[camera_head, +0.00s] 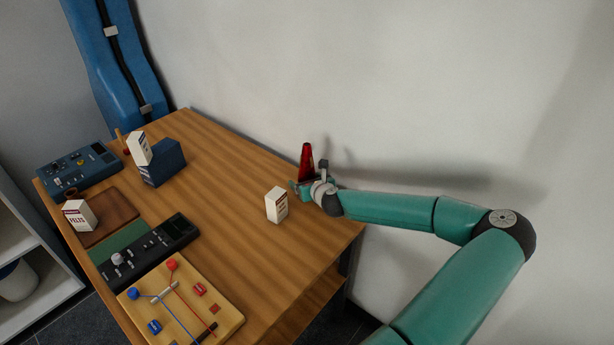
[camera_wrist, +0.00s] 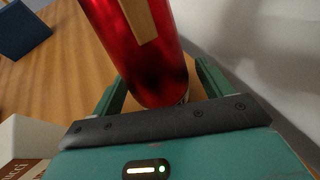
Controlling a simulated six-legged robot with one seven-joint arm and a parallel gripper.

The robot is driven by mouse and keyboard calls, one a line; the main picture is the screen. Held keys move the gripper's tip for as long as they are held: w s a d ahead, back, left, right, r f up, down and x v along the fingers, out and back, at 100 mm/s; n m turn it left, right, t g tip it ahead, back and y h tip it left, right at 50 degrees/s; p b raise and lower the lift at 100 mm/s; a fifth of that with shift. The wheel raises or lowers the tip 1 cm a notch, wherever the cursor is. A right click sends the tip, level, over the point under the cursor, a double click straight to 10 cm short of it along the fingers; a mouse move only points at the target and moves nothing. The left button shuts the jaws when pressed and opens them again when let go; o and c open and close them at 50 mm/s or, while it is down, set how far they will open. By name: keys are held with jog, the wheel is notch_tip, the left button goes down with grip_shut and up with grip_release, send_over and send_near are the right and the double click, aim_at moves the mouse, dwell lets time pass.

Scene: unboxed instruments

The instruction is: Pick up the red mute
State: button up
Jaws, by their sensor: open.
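The red mute (camera_head: 306,160) is a tall, dark red cone standing upright near the right back edge of the wooden table, close to the wall. In the wrist view the red mute (camera_wrist: 140,45) shows large, with a tan strip on its side. My gripper (camera_head: 299,186) is at the mute's lower part. In the wrist view my gripper (camera_wrist: 160,88) is open, with one finger on each side of the mute's base. Whether the fingers touch it cannot be told.
A small white box (camera_head: 277,205) stands just left of my gripper. A dark blue box (camera_head: 163,162) with a white box (camera_head: 139,149), a blue device (camera_head: 77,167), a black device (camera_head: 150,250) and a wooden board (camera_head: 181,305) lie farther left. The table's middle (camera_head: 215,190) is clear.

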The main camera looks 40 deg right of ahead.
jog(key=shift+c, duration=0.2)
jog(key=c, duration=1.1)
jog(key=shift+r, duration=0.15)
jog(key=shift+r, duration=0.6)
jog(key=a+r, duration=0.3)
jog(key=a, duration=0.1)
jog(key=a+r, duration=0.4)
jog(key=s+a+r, duration=0.1)
jog(key=a+r, duration=0.3)
jog(key=shift+a, duration=0.35)
jog(key=shift+s+a+r, duration=0.1)
jog(key=shift+a+r, duration=0.1)
jog(key=shift+a, duration=0.3)
jog(key=shift+s+a, duration=0.1)
jog(key=shift+a, duration=0.05)
